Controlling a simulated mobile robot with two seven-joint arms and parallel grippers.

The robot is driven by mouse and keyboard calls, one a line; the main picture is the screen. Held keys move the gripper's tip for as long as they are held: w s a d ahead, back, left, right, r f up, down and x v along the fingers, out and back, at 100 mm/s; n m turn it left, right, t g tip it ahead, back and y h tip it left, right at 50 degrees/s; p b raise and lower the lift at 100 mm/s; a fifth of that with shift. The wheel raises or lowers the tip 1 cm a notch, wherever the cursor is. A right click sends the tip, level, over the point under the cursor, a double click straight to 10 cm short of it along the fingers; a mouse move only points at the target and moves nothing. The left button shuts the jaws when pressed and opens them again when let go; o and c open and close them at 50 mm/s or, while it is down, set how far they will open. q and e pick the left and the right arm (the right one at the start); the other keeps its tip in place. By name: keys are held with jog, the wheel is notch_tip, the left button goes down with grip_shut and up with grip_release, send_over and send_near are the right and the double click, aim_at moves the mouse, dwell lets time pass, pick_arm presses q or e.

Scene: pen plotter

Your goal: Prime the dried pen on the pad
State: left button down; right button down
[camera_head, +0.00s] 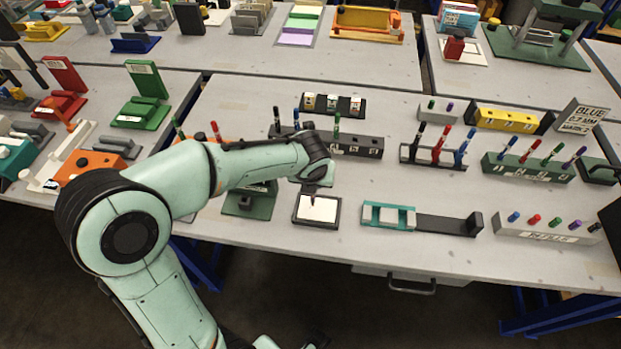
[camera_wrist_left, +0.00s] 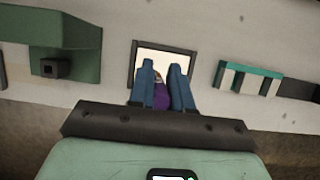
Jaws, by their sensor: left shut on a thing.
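The pad (camera_head: 304,216) is a white sheet in a dark square frame near the table's front edge. In the left wrist view the pad (camera_wrist_left: 166,60) lies straight beyond the fingertips. My left gripper (camera_head: 314,192) is over the pad, pointing down. In the left wrist view my left gripper (camera_wrist_left: 161,82) has its blue fingers shut on a purple pen (camera_wrist_left: 161,97). The pen's tip is not clear, so I cannot tell whether it touches the pad. A mint and dark part of mine at the bottom edge of the head view may be my right gripper (camera_head: 312,342); its fingers are not clear.
A green stand (camera_head: 248,202) is left of the pad, and a teal-ended slide (camera_head: 390,216) is to the right. Behind stands a dark pen block (camera_head: 358,146). Racks of coloured pens (camera_head: 436,155) fill the right. Bare table lies between the pad and slide.

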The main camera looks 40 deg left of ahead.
pick_arm(q)
jog(key=shift+w+d, duration=0.35)
jog(key=shift+d, duration=0.2)
jog(key=shift+f+b, duration=0.6)
jog(key=shift+f, duration=0.3)
jog(key=shift+r, duration=0.15)
jog(key=shift+w+d+r+p, duration=0.55)
jog(key=shift+d+r+p, duration=0.25)
jog(key=shift+p, duration=0.2)
